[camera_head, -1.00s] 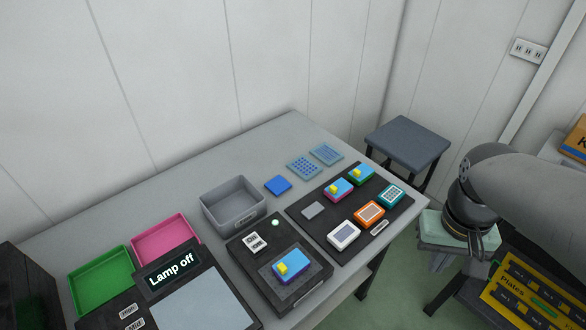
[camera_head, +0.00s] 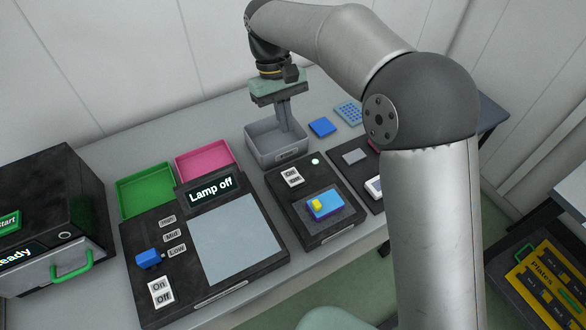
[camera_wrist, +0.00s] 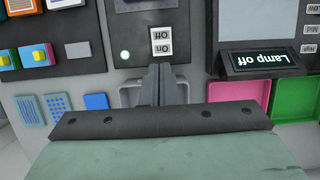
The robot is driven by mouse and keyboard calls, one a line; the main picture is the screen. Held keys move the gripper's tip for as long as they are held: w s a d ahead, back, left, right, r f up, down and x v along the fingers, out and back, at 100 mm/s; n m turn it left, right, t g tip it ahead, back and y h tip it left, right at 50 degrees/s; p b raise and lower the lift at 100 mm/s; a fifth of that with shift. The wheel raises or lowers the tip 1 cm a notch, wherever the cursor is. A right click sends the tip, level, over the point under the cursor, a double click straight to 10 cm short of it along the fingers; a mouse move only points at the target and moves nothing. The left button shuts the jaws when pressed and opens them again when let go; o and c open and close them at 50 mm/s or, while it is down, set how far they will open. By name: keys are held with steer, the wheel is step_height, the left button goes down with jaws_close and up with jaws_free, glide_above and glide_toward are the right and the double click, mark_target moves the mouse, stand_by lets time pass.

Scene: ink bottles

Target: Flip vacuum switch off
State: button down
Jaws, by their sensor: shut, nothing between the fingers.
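The switch (camera_head: 291,178) is a white rocker marked On and Off on a black unit (camera_head: 328,228). A pale lit indicator (camera_head: 315,162) is beside it. I cannot tell which way the rocker is tipped. In the wrist view the switch (camera_wrist: 161,40) appears upside down just beyond my fingertips, with the indicator (camera_wrist: 125,55) to its left. My gripper (camera_head: 287,128) is shut and empty, pointing down over the grey bin (camera_head: 262,150), behind the switch and apart from it. In the wrist view its closed fingers (camera_wrist: 158,70) partly hide the bin.
A blue block with a yellow top (camera_head: 326,204) sits on the black unit. A lamp panel (camera_head: 235,245) reading "Lamp off" has its own On/Off switch (camera_head: 160,292). Green (camera_head: 147,187) and pink (camera_head: 205,160) trays stand behind it. My arm hides the table's right part.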

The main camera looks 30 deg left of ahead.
mark_target(297, 180)
steer(key=shift+d+f, duration=0.1)
steer(key=p+x, duration=0.1)
steer(key=x, duration=1.2)
steer(key=shift+f, duration=0.4)
